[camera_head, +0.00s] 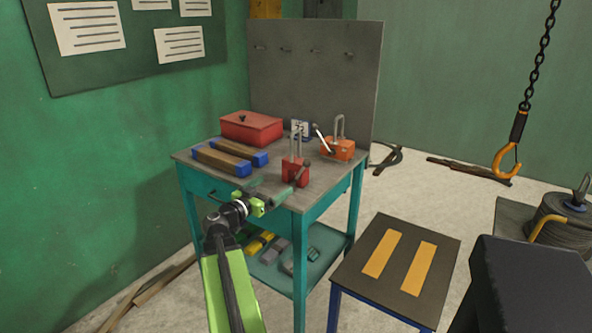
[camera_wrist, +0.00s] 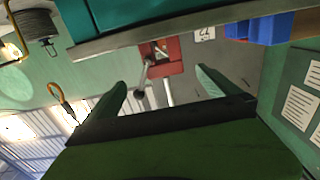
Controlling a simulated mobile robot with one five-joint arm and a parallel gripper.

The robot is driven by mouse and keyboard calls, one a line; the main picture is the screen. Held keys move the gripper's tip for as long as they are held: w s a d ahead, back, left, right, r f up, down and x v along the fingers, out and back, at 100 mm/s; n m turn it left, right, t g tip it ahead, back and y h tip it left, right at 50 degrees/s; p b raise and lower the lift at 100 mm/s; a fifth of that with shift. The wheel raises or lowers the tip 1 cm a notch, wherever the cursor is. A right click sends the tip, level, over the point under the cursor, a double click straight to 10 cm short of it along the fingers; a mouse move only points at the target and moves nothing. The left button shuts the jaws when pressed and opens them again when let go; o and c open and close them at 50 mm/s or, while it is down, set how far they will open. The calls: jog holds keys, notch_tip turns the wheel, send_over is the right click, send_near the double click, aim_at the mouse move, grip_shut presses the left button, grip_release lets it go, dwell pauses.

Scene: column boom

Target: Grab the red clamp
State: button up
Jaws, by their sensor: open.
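The red clamp (camera_head: 295,177) stands upright on the workbench top near its front edge, with a grey metal loop above its red body. My gripper (camera_head: 277,186) is at the bench's front edge, just left of and in front of the red clamp. Its two green fingers are apart and nothing is held. In the wrist view, which is upside down, the red clamp (camera_wrist: 174,68) shows beyond the gap between the open fingers (camera_wrist: 161,78), with a lever ending in a dark knob. I cannot tell whether any finger touches it.
An orange clamp (camera_head: 338,149) stands behind and right of the red one. A red box (camera_head: 251,128) and blue-ended wooden bars (camera_head: 222,161) lie to the left. A stool (camera_head: 382,300) stands front right. An orange hook (camera_head: 507,160) hangs from a chain at right.

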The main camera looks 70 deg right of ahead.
aim_at(293, 161)
jog(key=x, duration=0.9)
jog(key=shift+d, duration=0.25)
jog(key=x, duration=0.5)
jog(key=shift+w+d+f, duration=0.2)
jog(key=shift+f, duration=0.05)
jog(key=shift+a, duration=0.1)
jog(key=c, duration=2)
jog(key=shift+r, duration=0.15)
notch_tip(293, 161, up, 4)
jog(key=p, duration=0.4)
jog(key=shift+r, duration=0.1)
jog(key=s+a+r+p, duration=0.2)
jog(key=s+r+p, duration=0.4)
jog(key=s, duration=0.5)
jog(key=shift+s+r+p, duration=0.3)
jog(key=shift+p, duration=0.05)
